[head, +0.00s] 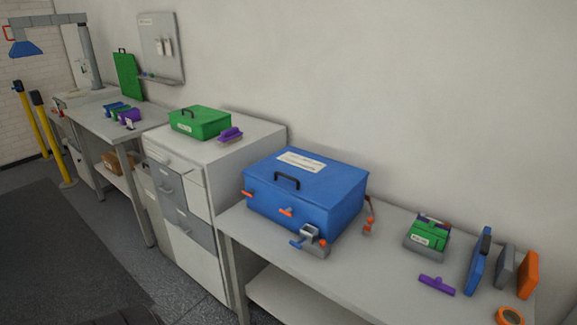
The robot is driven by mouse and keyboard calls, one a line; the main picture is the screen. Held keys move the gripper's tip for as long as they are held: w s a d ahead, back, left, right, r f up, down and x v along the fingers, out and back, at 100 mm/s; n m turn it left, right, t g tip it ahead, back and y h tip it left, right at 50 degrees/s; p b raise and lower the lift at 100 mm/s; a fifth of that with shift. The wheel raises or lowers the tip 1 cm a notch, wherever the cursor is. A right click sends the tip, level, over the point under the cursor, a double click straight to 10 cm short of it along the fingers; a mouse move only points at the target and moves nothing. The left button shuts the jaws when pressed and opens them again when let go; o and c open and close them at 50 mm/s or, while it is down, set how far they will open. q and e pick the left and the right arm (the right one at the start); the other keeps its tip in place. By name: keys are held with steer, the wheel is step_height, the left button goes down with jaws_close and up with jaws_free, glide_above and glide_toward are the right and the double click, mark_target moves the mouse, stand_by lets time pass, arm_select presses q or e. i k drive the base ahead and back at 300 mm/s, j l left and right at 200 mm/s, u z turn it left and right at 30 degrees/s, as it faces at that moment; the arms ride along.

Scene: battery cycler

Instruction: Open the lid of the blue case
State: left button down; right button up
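The blue case (302,192) stands on the grey table at the centre right of the head view. Its lid is shut, with a dark handle (287,180) and a white label (301,162) on top. Two orange latches show on its front side, one at the left (248,194) and one nearer the middle (286,211). Neither of my grippers is in view.
A grey device (312,239) stands against the case's front. A red-handled tool (369,214) is at its right. A green case (200,122) sits on the cabinet at left.

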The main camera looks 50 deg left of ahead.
mark_target(319, 180)
steer(key=u, duration=1.4)
steer(key=i+j+z, duration=0.1)
steer(key=i+j, duration=0.05)
steer(key=j, duration=0.05)
